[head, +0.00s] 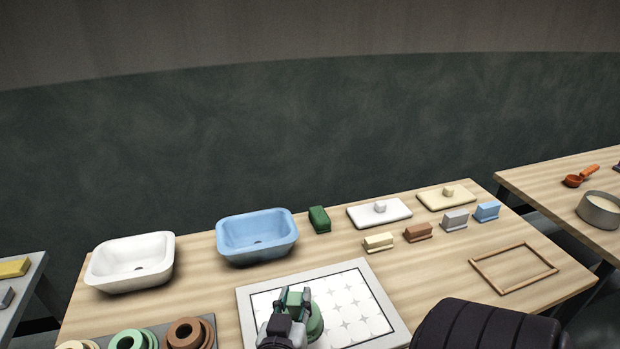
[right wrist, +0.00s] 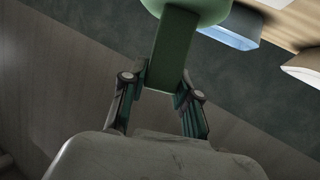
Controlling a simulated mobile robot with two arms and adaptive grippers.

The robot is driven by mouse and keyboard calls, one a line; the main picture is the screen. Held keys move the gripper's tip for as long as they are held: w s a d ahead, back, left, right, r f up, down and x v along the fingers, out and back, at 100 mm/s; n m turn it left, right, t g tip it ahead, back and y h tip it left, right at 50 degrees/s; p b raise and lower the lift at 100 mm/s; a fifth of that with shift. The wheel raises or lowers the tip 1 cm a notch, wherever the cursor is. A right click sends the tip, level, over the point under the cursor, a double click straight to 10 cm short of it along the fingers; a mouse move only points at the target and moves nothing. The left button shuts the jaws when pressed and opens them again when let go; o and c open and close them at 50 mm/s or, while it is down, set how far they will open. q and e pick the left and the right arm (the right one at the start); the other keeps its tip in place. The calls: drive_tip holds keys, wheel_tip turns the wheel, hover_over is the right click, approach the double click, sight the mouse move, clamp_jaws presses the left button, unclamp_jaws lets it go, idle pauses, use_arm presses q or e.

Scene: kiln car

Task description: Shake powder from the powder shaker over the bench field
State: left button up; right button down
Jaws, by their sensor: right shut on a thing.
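The bench field (head: 370,318) is a white patterned panel with a dark line border and a grey surround, flat at the front middle of the bench in the head view. My right gripper (head: 293,296) is over its left part, shut on the green powder shaker (head: 316,322). In the right wrist view the fingers (right wrist: 162,88) grip the shaker's green bar-like handle (right wrist: 174,50), and its rounded body (right wrist: 195,8) is cut off at the top edge. The gripper hides part of the shaker and field. I cannot make out any powder. My left gripper is not in view.
A white basin (head: 130,262) and a blue basin (head: 257,238) stand at left. A green block (head: 319,219), lidded white (head: 379,213) and cream (head: 446,198) slabs and several small blocks line the back. A wooden frame (head: 514,268) lies right. Stacked rings (head: 188,333) stand front left.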

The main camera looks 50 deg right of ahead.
drive_tip(key=w+a+m+g+y, duration=0.1)
drive_tip(key=w+a+m+g, duration=0.1)
drive_tip(key=a, duration=0.6)
drive_tip(key=shift+w+f, duration=0.45)
drive_tip(key=shift+w, duration=0.1)
drive_tip(key=s+d+p, duration=0.1)
drive_tip(key=s+d, duration=0.6)
drive_tip(key=d, duration=0.3)
drive_tip(key=s+d+p, duration=0.2)
drive_tip(key=s+d, duration=0.5)
drive_tip(key=d, duration=0.4)
drive_tip(key=shift+s, duration=0.4)
drive_tip(key=shift+w+f, duration=0.1)
